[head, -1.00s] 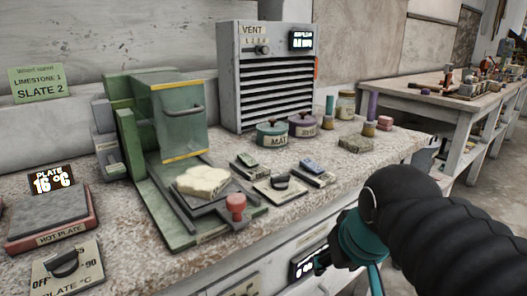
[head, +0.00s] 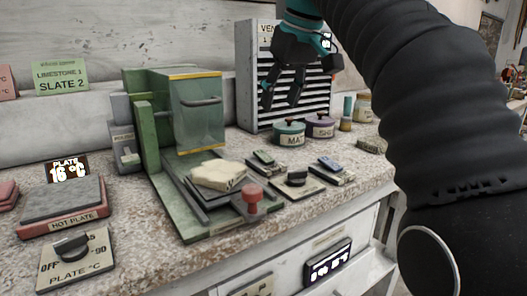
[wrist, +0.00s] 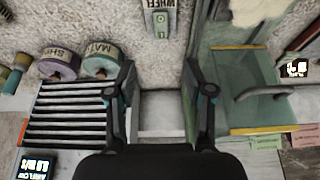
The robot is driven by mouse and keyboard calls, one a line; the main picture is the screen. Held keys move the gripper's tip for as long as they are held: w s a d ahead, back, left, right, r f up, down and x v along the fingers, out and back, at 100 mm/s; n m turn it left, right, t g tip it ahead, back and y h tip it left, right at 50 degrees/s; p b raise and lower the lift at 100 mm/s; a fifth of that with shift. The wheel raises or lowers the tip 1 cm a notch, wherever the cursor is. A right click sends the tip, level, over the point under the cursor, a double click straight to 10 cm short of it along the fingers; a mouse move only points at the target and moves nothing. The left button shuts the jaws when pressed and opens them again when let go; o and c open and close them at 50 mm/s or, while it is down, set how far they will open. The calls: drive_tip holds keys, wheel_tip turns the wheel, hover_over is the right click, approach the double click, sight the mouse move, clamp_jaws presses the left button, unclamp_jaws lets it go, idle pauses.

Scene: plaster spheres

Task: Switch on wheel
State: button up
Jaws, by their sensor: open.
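A small switch box marked WHEEL (wrist: 160,20) shows at the top middle of the wrist view, with a greenish rocker. It appears to be the small box (head: 263,161) right of the green machine in the head view, but its label is unreadable there. The green machine (head: 140,135) has a clear guard and a pale stone (head: 218,176) on its sliding bed. My gripper (head: 281,92) is open and empty, above the bench in front of the vent unit. In the wrist view my gripper (wrist: 160,75) has its fingers apart, with the switch beyond them.
The vent unit (head: 257,88) stands at the back. Two lidded pots (head: 289,134) sit before it. A dial (head: 296,179) and a bluish switch (head: 330,165) lie right of the machine. A red knob (head: 253,196) stands at the bed's front. The hot plate (head: 62,205) is at left.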

sight(262, 153)
drive_tip(key=b+x, duration=0.2)
drive_tip(key=x, duration=0.5)
drive_tip(key=b+x, duration=0.3)
drive_tip(key=x, duration=0.3)
drive_tip(key=shift+w+a+f, duration=0.2)
drive_tip(key=shift+w+a, duration=0.1)
drive_tip(key=shift+w, duration=0.05)
clamp_jaws()
drive_tip(key=shift+r, duration=0.1)
